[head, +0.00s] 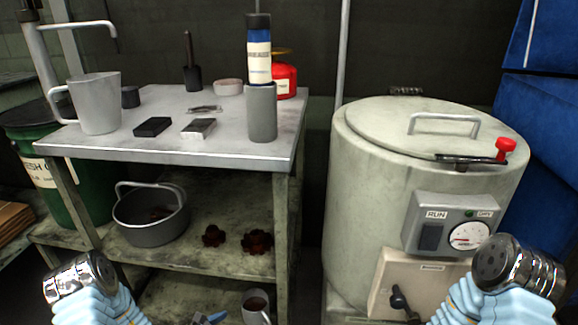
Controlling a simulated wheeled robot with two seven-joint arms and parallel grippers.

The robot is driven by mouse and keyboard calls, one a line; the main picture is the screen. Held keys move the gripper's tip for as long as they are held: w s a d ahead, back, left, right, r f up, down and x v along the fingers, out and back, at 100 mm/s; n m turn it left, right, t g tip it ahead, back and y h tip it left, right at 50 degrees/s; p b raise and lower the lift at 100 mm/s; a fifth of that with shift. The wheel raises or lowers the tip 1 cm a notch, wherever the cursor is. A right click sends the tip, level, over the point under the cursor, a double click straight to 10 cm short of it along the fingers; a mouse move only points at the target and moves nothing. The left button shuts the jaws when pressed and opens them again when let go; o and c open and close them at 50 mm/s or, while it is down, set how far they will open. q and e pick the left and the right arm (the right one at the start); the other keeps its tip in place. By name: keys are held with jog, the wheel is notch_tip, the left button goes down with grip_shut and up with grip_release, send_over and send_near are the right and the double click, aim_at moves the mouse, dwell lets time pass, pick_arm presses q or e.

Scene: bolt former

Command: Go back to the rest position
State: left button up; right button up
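My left arm shows at the bottom left, with a light blue sleeve and a chrome joint. My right arm shows at the bottom right in front of the machine, with the same sleeve and a chrome and dark joint. No gripper fingers show on either arm, so both grippers are out of view. Neither visible arm part holds anything.
A metal worktable (108,147) carries a grey pitcher (98,104), a blue-labelled bottle (259,58) in a grey holder (262,113), and small blocks. A pot (150,218) sits on its shelf. A round lidded machine (375,160) stands right. A narrow gap separates them.

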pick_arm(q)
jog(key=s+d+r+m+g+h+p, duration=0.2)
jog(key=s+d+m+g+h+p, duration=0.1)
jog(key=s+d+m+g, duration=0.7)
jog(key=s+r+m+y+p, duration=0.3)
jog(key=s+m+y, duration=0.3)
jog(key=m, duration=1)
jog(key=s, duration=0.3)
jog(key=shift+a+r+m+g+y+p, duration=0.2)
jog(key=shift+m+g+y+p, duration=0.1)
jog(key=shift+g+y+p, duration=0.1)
